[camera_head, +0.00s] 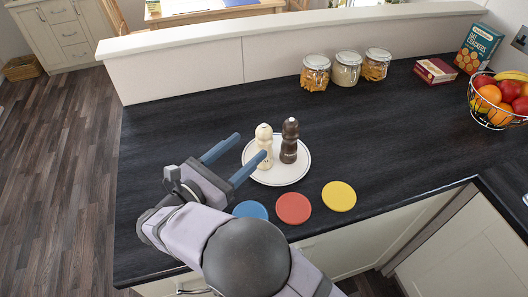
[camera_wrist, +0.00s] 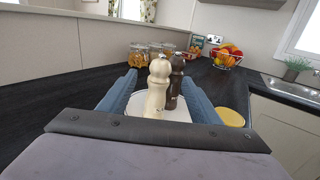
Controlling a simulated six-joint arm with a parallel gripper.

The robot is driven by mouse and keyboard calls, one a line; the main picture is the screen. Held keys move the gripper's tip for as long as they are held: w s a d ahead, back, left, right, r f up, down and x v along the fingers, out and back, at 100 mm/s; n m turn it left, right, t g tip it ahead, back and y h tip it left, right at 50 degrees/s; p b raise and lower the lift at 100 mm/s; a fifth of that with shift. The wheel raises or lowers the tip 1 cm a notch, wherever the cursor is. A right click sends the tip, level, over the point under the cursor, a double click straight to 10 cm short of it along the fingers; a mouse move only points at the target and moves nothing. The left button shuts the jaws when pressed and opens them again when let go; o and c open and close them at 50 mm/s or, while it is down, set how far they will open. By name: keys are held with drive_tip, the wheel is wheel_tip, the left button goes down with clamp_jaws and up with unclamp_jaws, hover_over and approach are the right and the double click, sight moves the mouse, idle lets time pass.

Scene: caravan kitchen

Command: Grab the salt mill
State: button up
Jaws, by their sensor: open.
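Two mills stand upright on a round white plate (camera_head: 284,179). The cream mill, which looks like the salt mill (camera_head: 264,134), is on the left; a dark brown mill (camera_head: 290,142) stands close beside it on the right. My gripper (camera_head: 251,146) is open, its blue fingers pointing at the cream mill from the lower left. In the head view the nearer finger crosses in front of the cream mill's lower body. In the wrist view the cream mill (camera_wrist: 158,88) shows between the fingers, with the dark mill (camera_wrist: 175,84) behind it to the right.
Blue (camera_head: 250,210), red (camera_head: 293,208) and yellow (camera_head: 339,196) discs lie along the worktop's front. Three glass jars (camera_head: 346,70), a dark red box (camera_head: 435,71), a cracker box (camera_head: 478,47) and a fruit basket (camera_head: 500,101) stand farther back. The worktop (camera_head: 180,125) left of the plate is clear.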

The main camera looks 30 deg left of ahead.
wheel_tip(320, 180, down, 8)
drive_tip(key=shift+r+p, duration=0.2)
drive_tip(key=shift+p, duration=0.5)
drive_tip(key=shift+w+d+f, duration=0.1)
drive_tip(key=shift+w+f, duration=0.05)
drive_tip(key=shift+w, duration=0.05)
drive_tip(key=shift+w+d+p, duration=0.25)
drive_tip(key=shift+w+p, duration=0.2)
drive_tip(key=shift+w, duration=0.75)
drive_tip(key=shift+w+d+p, duration=0.2)
drive_tip(key=shift+w+p, duration=0.3)
drive_tip(key=shift+w, duration=0.65)
drive_tip(key=shift+w+d+p, duration=0.25)
drive_tip(key=shift+w+p, duration=0.2)
drive_tip(key=shift+w, duration=0.75)
drive_tip(key=c, duration=1.2)
